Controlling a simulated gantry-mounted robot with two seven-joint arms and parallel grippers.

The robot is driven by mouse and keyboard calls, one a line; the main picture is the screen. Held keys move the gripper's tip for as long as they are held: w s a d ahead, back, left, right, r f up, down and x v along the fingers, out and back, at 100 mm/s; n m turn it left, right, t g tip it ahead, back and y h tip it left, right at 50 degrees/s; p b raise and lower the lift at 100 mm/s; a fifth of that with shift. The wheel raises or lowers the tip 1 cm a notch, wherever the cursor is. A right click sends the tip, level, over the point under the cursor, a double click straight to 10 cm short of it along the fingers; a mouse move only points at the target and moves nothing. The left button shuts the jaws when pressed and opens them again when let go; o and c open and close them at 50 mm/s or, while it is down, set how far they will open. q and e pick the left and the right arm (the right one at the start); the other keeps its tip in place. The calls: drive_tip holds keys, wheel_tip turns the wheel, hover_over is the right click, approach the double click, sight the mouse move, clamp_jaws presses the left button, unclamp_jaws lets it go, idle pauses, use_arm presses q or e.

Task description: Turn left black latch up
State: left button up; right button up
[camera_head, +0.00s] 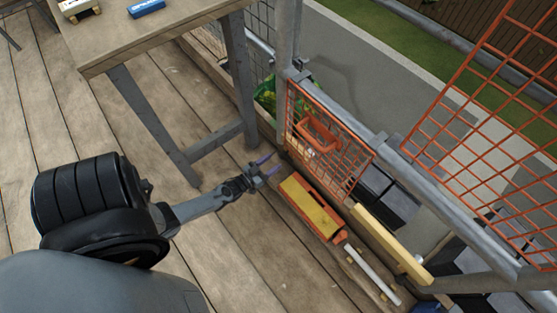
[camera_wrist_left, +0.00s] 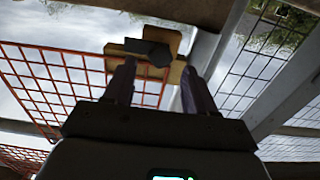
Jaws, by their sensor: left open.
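My left gripper (camera_head: 267,167) is open and empty in the head view, low over the deck near the orange mesh panel (camera_head: 343,158). In the left wrist view its two fingers (camera_wrist_left: 158,72) stand apart. Beyond and between the fingertips is a dark latch-like piece (camera_wrist_left: 147,50) on a yellowish wooden block (camera_wrist_left: 172,39). The fingers do not visibly grip it. I cannot make out this latch in the head view, nor whether it is up or down. My right gripper is not in view.
An orange toolbox (camera_head: 311,207) with a yellow top lies on the deck just right of my left gripper. A wooden table (camera_head: 165,38) stands at the upper left. A grey railing (camera_head: 340,113) runs along the deck edge.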

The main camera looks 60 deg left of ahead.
sight(280, 157)
use_arm(q)
drive_tip(key=w, duration=0.1)
drive_tip(key=w+b, duration=0.1)
drive_tip(key=w, duration=0.1)
drive_tip(key=shift+w+a, duration=0.25)
drive_tip(key=shift+a, duration=0.1)
drive_tip(key=shift+w, duration=0.3)
drive_tip(key=c, duration=1)
drive_tip(key=shift+c, duration=0.2)
